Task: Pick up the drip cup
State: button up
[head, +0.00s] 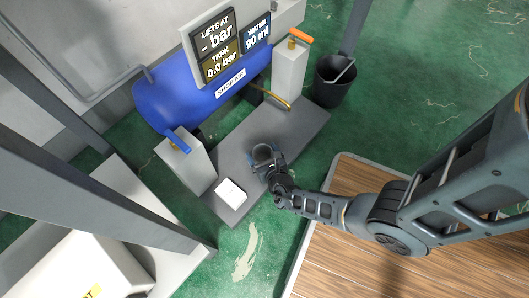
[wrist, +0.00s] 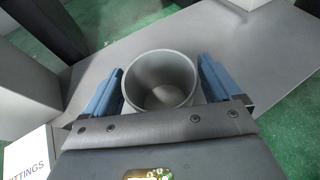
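The drip cup, a plain grey round cup (wrist: 160,68), is upright and empty in the wrist view. In the head view it is small (head: 263,152), over the grey base slab and partly hidden by my gripper (head: 268,164). In the wrist view my gripper (wrist: 162,88) has one blue finger on each side of the cup. The fingers look spread, with the cup between them and narrow gaps at its sides. The cup's underside is hidden, so its contact with the slab cannot be seen.
The grey slab (head: 300,127) carries two pale posts, one with an orange handle (head: 300,36) and one with a blue handle (head: 178,141). A blue tank (head: 190,95) stands behind. A white box (head: 230,192) sits at the front left. A black bucket (head: 333,82) is at right.

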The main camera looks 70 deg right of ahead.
jog(key=c, duration=0.8)
